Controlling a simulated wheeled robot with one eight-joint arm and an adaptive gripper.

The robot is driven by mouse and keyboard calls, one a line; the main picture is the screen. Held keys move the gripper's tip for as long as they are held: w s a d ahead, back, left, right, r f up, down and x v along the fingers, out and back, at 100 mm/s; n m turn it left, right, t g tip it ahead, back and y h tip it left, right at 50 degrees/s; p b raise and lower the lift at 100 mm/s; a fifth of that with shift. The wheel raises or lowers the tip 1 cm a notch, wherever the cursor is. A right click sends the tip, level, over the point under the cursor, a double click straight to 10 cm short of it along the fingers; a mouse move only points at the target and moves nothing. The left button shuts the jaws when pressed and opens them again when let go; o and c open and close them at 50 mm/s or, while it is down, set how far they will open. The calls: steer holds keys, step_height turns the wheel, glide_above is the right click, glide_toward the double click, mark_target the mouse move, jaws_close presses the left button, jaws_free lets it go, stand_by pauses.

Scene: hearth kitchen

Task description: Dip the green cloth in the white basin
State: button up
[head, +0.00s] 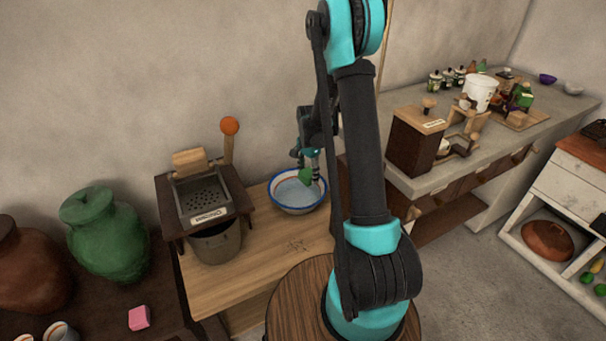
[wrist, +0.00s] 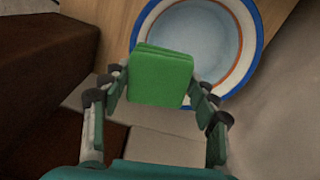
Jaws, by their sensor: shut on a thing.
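The white basin (head: 298,206), with a blue and orange rim, stands on the wooden table and holds a pale, water-like surface. It also shows in the wrist view (wrist: 247,50). My gripper (head: 308,170) is shut on the green cloth (head: 305,176), a folded square pad. In the wrist view the cloth (wrist: 161,76) sits between the fingers of my gripper (wrist: 160,85) and overlaps the basin's near-left part. In the head view the cloth appears over the basin, seemingly above its rim; the exact height cannot be told.
A dark wooden stand with a grater-like top (head: 203,196) and a grey pot (head: 216,243) stand left of the basin. A green jar (head: 106,235) and pink block (head: 139,318) are further left. A dark wooden grinder (head: 414,140) is on the right counter.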

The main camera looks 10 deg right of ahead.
mark_target(302, 169)
steer(key=m, duration=0.2)
steer(key=w+m, duration=0.1)
steer(key=m, duration=0.1)
steer(key=a+f+m, duration=0.1)
steer(key=m, duration=0.1)
steer(key=shift+w, duration=0.15)
steer(key=m, duration=0.3)
steer(key=a+m, duration=0.1)
steer(key=shift+w+f, duration=0.4)
steer(key=shift+f, duration=6.45)
steer(key=shift+f, duration=0.15)
steer(key=shift+f, duration=0.3)
steer(key=shift+r, duration=6)
